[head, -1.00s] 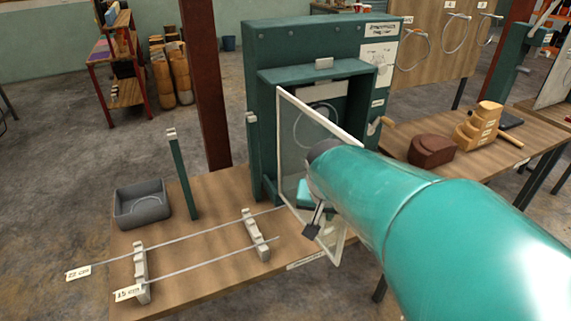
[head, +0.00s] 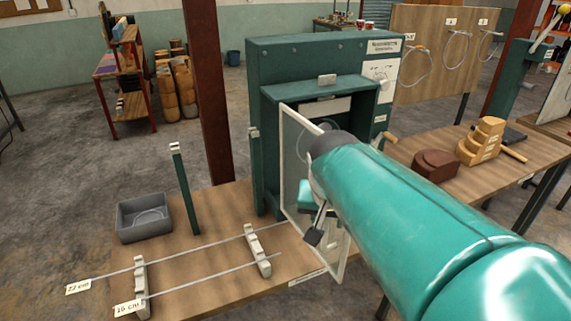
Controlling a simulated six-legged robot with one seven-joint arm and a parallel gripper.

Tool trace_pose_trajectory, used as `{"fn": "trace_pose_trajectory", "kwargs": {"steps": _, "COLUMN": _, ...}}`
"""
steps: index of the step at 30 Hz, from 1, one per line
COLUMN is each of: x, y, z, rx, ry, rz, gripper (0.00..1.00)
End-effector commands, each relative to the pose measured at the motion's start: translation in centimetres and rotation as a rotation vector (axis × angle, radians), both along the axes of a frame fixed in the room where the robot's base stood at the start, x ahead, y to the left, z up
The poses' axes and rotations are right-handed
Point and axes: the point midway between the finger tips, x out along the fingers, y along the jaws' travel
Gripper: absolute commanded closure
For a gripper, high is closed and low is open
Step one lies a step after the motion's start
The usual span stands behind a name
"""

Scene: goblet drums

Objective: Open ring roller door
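The ring roller (head: 320,58) is a tall dark green machine standing on the wooden bench. Its door (head: 292,160), a clear panel in a white frame, stands swung out from the machine's front. Behind it the recess shows partly, with a pale ring (head: 322,127) inside. My teal arm reaches in from the lower right and covers the door's right part. My gripper (head: 312,237) is at the door, its dark fingertip showing in front of the panel. The other finger is not clear, so I cannot tell if it touches or grips the frame.
A grey bin (head: 144,217), a green post (head: 186,188) and two flat bars (head: 200,284) on notched supports lie left on the bench. A red-brown column (head: 208,90) rises behind.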

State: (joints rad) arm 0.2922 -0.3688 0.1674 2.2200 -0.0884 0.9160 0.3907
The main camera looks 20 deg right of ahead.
Motion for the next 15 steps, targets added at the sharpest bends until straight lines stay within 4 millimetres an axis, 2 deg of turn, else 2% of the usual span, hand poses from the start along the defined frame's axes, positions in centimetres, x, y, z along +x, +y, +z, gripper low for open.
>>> {"fn": "trace_pose_trajectory", "kwargs": {"steps": 1, "x": -0.3, "y": 0.2, "z": 1.2, "rx": -0.001, "ry": -0.005, "rz": 0.001, "gripper": 0.66}}
{"fn": "trace_pose_trajectory", "kwargs": {"steps": 6, "x": -1.6, "y": 0.9, "z": 4.5, "rx": 0.0, "ry": -0.004, "rz": 0.001, "gripper": 0.66}}
{"fn": "trace_pose_trajectory", "kwargs": {"steps": 10, "x": -2.2, "y": 1.2, "z": 6.2, "rx": 0.0, "ry": -0.002, "rz": 0.001, "gripper": 0.66}}
{"fn": "trace_pose_trajectory", "kwargs": {"steps": 15, "x": -2.6, "y": 1.3, "z": 7.1, "rx": 0.0, "ry": 0.0, "rz": 0.001, "gripper": 0.66}}
